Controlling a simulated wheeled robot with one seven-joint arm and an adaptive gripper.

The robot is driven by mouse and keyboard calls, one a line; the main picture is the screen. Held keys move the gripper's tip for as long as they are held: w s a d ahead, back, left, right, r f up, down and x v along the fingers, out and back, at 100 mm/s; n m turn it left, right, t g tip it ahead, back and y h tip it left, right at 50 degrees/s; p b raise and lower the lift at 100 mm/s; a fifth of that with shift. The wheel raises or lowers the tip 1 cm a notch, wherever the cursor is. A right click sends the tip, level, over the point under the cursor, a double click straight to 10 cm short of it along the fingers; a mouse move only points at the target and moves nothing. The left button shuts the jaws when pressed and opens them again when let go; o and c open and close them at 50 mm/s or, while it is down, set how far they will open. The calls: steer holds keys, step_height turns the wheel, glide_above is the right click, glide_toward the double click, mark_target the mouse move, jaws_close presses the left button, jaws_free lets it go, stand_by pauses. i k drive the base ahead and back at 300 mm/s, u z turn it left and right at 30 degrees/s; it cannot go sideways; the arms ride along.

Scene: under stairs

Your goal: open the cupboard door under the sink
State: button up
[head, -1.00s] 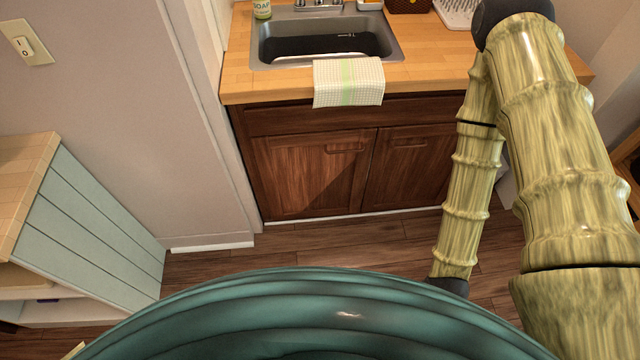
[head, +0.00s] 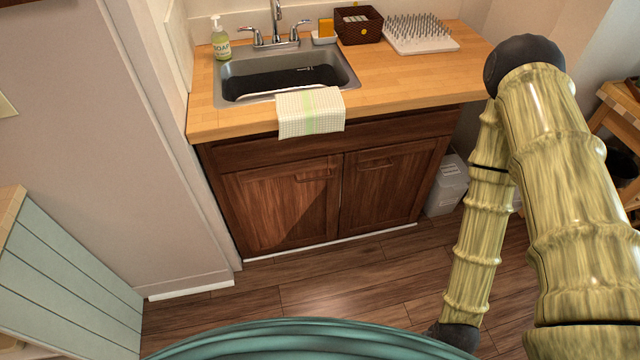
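The cupboard under the sink (head: 285,82) has two dark brown wooden doors, both shut. The left door (head: 270,205) has a handle (head: 314,175) near its upper right corner. The right door (head: 385,190) has a handle (head: 376,163) near its upper left. A checked towel (head: 310,111) hangs over the counter edge above the left door. My bamboo-look arm hangs at the right of the view, apart from the cupboard. Its lower end is at the bottom right, and my gripper does not show.
A soap bottle (head: 220,38), a dark basket (head: 359,25) and a drying rack (head: 420,34) stand on the counter (head: 430,85). A light bin (head: 446,187) stands right of the cupboard. A pale green unit (head: 65,285) is at left. The floor (head: 330,285) before the doors is clear.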

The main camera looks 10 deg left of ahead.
mark_target(286, 205)
steer(key=k, duration=0.15)
steer(key=u, duration=1.2)
steer(key=i, duration=0.5)
steer(key=z, duration=0.05)
